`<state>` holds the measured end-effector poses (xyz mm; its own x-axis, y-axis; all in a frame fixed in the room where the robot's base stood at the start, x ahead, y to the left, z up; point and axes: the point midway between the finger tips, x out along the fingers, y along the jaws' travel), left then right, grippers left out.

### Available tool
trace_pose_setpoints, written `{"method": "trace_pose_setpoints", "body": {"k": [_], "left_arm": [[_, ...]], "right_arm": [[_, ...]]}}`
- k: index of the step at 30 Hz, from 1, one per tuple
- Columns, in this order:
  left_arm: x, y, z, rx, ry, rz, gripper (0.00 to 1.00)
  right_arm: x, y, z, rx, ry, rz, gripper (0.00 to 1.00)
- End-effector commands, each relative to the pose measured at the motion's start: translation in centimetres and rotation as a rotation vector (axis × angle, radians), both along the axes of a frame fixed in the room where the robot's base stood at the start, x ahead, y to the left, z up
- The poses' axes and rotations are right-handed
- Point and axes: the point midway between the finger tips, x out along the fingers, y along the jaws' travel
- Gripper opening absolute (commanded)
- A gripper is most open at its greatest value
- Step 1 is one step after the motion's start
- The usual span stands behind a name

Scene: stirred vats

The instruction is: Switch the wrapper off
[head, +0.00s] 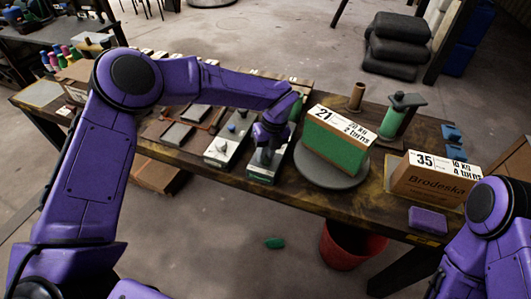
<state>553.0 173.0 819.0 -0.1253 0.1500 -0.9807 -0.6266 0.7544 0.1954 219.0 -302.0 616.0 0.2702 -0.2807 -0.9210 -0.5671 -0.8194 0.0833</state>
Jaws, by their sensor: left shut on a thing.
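The wrapper is a grey round turntable (330,181) on the table, bearing a box marked 21 (343,125) whose sides are covered in green film. A grey control box (262,176) with a green label stands just left of the turntable. My left gripper (268,152) points down onto this control box and is shut on a small control there. The gripper hides that control, so its position cannot be seen. A green film roll (394,122) stands on a post behind the turntable. My right arm shows at the lower right, but its gripper is out of view.
A second control box (222,148) with knobs stands close left of the gripper. A box marked 35 (437,177), a purple sponge (428,220) and blue pieces (453,142) lie to the right. A red bin (350,246) stands on the floor below the front edge.

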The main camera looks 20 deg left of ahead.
Motion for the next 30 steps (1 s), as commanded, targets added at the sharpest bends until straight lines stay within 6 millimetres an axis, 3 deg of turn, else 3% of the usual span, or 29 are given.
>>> {"method": "trace_pose_setpoints", "body": {"k": [30], "left_arm": [[-0.3,-0.2,0.4,-0.001,-0.003,-0.897,0.0]], "right_arm": [[0.0,0.0,4.0,0.0,0.0,0.0,0.43]]}}
